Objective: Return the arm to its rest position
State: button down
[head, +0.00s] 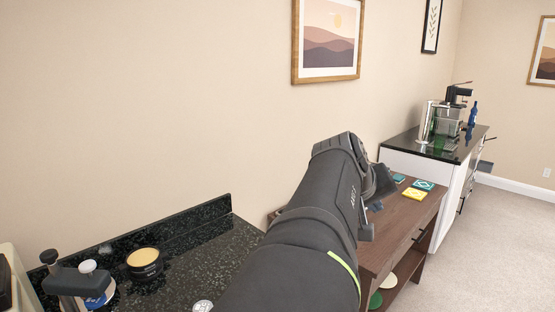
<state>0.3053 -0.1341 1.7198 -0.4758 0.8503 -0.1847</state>
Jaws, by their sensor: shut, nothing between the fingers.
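My arm rises from the bottom middle of the head view and reaches up and away over the brown wooden table (405,222). My gripper (382,186) shows only in part, as a dark shape at the right side of the arm's far end, above the table. The arm's bulk hides much of it. It is shut, and no object shows in it.
A black speckled counter (205,262) at lower left holds a round black tin (144,262) with a tan top. Coloured coasters (418,190) lie on the table. A dark-topped cabinet (440,147) with a coffee machine (449,118) stands beyond. Carpet at right is clear.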

jog(key=s+d+f+m+g, duration=0.1)
jog(key=s+d+f+m, duration=0.1)
jog(key=s+d, duration=0.35)
jog(key=s+a+f+m+y, duration=0.1)
jog(key=s+a+f, duration=0.5)
jog(key=s+f, duration=0.1)
jog(key=shift+s+a+f+m+g, duration=0.2)
jog(key=shift+s+f+m+g, duration=0.15)
jog(key=shift+s, duration=0.3)
jog(key=s+a+f+m+y, duration=0.2)
jog(key=s+a+f+y, duration=0.1)
jog(key=s+a+f, duration=0.7)
notch_tip(320, 180, down, 4)
jog(key=shift+a+r, duration=0.1)
jog(key=shift+a, duration=0.85)
dwell(0.6)
